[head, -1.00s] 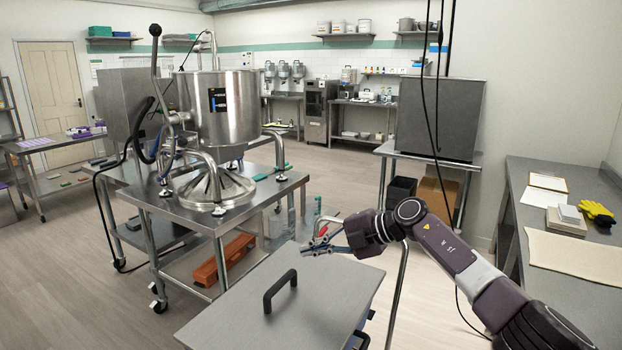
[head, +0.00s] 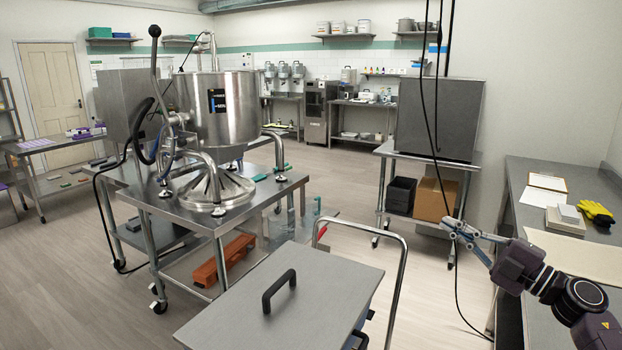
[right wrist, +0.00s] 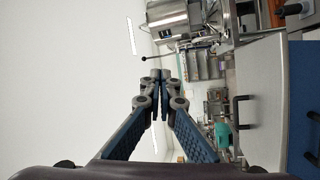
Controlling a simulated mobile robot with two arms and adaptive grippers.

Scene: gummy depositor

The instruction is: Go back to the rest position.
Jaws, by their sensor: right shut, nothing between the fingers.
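My right gripper (head: 462,232) is in the lower right of the head view, in the air between the metal cart and the right-hand bench. Its fingers are shut with nothing between them, and they point to the left. In the right wrist view its two fingertips (right wrist: 159,76) meet in the middle of the picture, with no object there. My left gripper is not in view.
A metal cart (head: 330,290) with a black lid handle (head: 280,290) stands in front. The steel depositor (head: 215,110) is on a wheeled table at the left. A bench (head: 535,175) with yellow gloves (head: 597,212) runs along the right. Floor (head: 420,290) shows between cart and bench.

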